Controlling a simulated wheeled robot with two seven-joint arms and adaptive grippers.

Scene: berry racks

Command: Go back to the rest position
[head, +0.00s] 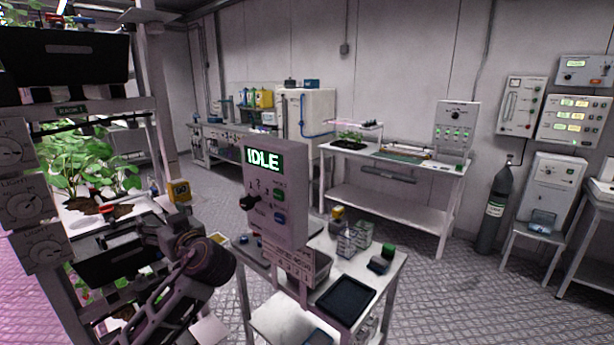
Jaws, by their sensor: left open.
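My left gripper (158,232) is in the left lower part of the head view, beside the berry rack (88,104). It is open and nothing shows between its fingers. It lies close to the front edge of the rack's middle shelf, in front of a tray with leafy plants (85,165). I cannot tell whether it touches the shelf. My right gripper is not in view.
A control box reading IDLE (275,193) stands by a small table (395,272) with a dark tray (346,298), close on the right of my left arm. Benches (440,190) and a gas cylinder (493,210) stand farther back. The floor (450,300) at right is clear.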

